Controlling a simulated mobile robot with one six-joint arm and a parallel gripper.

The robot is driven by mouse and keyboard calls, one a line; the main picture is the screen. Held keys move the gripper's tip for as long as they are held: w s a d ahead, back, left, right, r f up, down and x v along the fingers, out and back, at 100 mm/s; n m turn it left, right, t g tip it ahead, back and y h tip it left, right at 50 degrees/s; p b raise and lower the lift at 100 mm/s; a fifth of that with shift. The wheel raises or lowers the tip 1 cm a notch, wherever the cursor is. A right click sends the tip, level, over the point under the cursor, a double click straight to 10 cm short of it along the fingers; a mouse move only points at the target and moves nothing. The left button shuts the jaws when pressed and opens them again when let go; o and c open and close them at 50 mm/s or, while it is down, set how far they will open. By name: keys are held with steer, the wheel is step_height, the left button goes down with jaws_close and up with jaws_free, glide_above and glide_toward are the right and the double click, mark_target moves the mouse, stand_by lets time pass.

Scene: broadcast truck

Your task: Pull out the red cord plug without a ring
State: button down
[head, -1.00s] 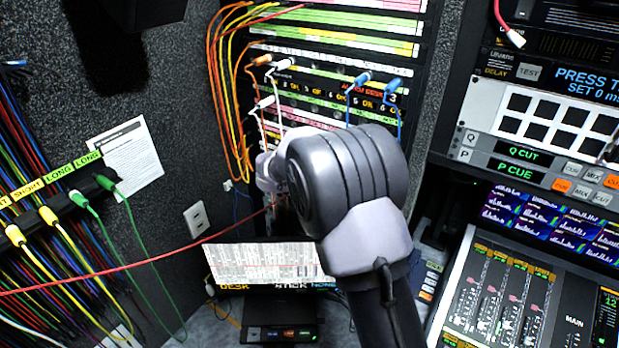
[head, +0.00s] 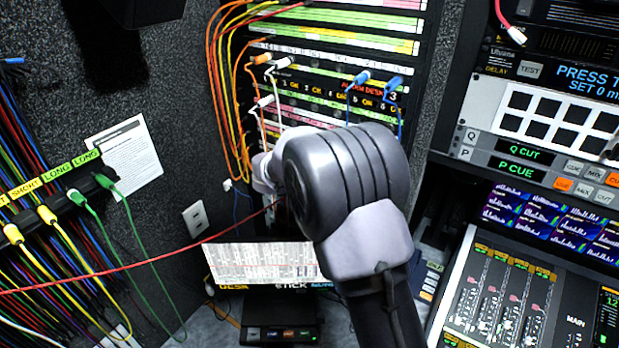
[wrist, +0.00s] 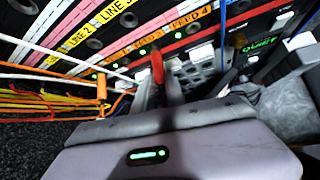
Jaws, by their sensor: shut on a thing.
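A red plug (wrist: 157,66) stands up between the fingers of my gripper (wrist: 160,90) in the wrist view, in front of the patch panel's lower rows. My gripper is shut on it. I cannot tell whether its tip is in a socket or whether it has a ring. In the head view my arm hides the fingers and the plug. A red cord (head: 150,259) runs from the left edge to behind my wrist there.
White and orange cords (wrist: 60,98) cross at the left of the wrist view, close to my gripper. An orange plug (wrist: 102,88) stands left of the red one.

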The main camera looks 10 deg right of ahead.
steer(key=shift+s+a, duration=0.15)
steer(key=shift+a, duration=0.05)
steer(key=shift+s+a, duration=0.2)
steer(key=shift+s+a+b, duration=0.35)
steer(key=shift+s+b, duration=0.05)
steer(key=shift+b, duration=0.1)
stand_by(0.3)
steer(key=shift+s+a+b, duration=0.65)
steer(key=shift+s+a, duration=0.55)
steer(key=shift+s+a+b, duration=0.5)
steer(key=shift+s+a, duration=0.6)
